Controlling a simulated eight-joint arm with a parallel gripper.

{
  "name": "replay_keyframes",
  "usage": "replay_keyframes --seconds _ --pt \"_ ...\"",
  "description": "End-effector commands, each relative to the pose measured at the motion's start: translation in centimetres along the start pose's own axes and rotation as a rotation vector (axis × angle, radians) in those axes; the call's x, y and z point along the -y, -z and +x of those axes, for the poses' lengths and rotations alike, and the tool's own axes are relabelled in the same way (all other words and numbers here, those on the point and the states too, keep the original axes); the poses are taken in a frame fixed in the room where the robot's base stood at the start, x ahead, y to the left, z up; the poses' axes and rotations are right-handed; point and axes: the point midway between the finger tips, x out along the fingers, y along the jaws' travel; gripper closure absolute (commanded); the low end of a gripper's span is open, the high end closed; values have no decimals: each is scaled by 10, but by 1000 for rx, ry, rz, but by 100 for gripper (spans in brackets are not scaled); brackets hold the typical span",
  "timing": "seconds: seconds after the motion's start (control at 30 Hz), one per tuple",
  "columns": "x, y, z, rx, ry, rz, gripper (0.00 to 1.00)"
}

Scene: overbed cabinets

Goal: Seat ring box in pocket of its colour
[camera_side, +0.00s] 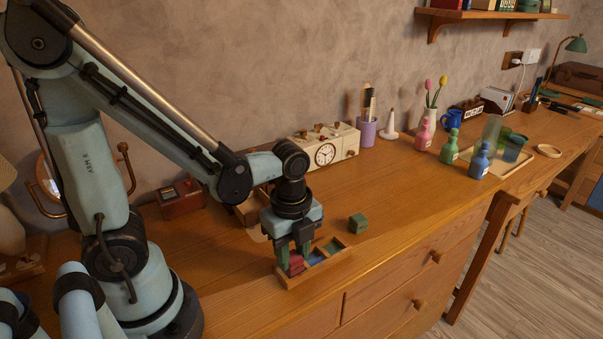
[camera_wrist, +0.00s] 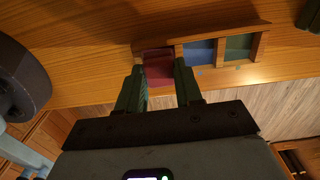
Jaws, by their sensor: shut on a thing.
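A red ring box (camera_side: 296,264) is held between the fingers of my gripper (camera_side: 293,257), which is shut on it. The wrist view also shows the red box (camera_wrist: 158,66) between the two green fingers (camera_wrist: 159,86). The box is at the end pocket of a wooden tray (camera_side: 318,270). I cannot tell whether it is fully down in that pocket; its floor is hidden. Beside it are a blue pocket (camera_wrist: 199,52) and a green pocket (camera_wrist: 238,47), both empty. A green ring box (camera_side: 357,223) stands on the desk behind the tray.
The tray lies near the desk's front edge. A cream clock box (camera_side: 328,147) and a purple pen cup (camera_side: 367,131) stand at the back. Pink, green and blue bottles (camera_side: 479,161) are further right.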

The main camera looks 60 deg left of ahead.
Motion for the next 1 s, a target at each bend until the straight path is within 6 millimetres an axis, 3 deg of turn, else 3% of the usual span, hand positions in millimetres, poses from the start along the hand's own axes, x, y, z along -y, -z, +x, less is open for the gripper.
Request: replay_keyframes --seconds 0.53,0.57,0.7,1.0 --pt "0 0 10 0 0 0 94" --pt "0 0 10 0 0 0 62" --pt "0 0 10 0 0 0 41" --pt "0 0 9 0 0 0 40"
